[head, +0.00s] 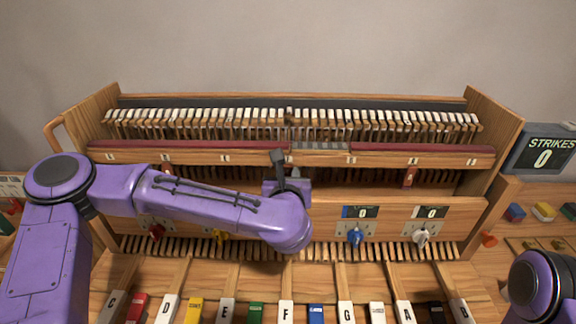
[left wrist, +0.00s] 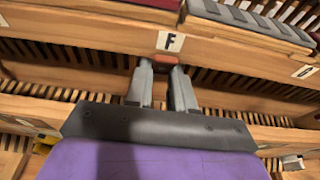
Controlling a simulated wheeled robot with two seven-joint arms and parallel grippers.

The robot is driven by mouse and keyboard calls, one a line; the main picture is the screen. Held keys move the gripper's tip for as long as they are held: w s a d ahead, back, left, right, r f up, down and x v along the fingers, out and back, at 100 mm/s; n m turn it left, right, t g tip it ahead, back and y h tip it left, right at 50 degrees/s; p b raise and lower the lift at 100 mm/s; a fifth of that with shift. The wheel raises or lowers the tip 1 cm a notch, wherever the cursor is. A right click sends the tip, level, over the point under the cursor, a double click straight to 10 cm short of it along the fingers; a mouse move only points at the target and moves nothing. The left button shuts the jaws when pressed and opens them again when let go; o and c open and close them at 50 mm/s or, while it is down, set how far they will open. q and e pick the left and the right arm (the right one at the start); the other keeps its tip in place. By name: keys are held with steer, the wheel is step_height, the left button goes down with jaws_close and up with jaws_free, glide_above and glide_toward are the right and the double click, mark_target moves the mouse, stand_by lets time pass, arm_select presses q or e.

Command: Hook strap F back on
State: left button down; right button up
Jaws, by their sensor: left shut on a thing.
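In the left wrist view the white F label (left wrist: 170,41) is on the wooden rail. Just below it, a small red-brown piece, which looks like strap F (left wrist: 160,63), shows between the fingertips of my left gripper (left wrist: 162,73). The two grey fingers are shut on it from either side, close under the rail. Whether the strap's end is on a hook cannot be seen. My right gripper is out of view.
A red felt strip (head: 200,147) runs along the rail, with a grey section (head: 320,146) right of centre. A red-brown strap (head: 409,178) hangs under the rail at right. Coloured knobs, including a blue one (head: 355,237), and lettered keys (head: 286,312) lie below. The STRIKES display (head: 543,157) reads 0.

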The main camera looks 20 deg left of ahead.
arm_select(q)
steer(key=shift+s+d+r+g+h+p, duration=0.1)
steer(key=shift+s+r+g+h+p, duration=0.15)
steer(key=shift+g+p, duration=0.9)
steer(key=shift+s+d+r+g+h+p, duration=0.1)
steer(key=shift+s+g+h+p, duration=0.2)
steer(key=shift+g+p, duration=0.9)
steer(key=shift+s+r+g+h+p, duration=0.1)
steer(key=shift+r+g+h+p, duration=0.2)
steer(key=shift+g+p, duration=0.85)
steer(key=shift+f+p, duration=0.15)
steer(key=shift+p, duration=0.2)
steer(key=c, duration=1)
jaws_free()
steer(key=shift+o, duration=0.2)
steer(key=shift+s, duration=0.15)
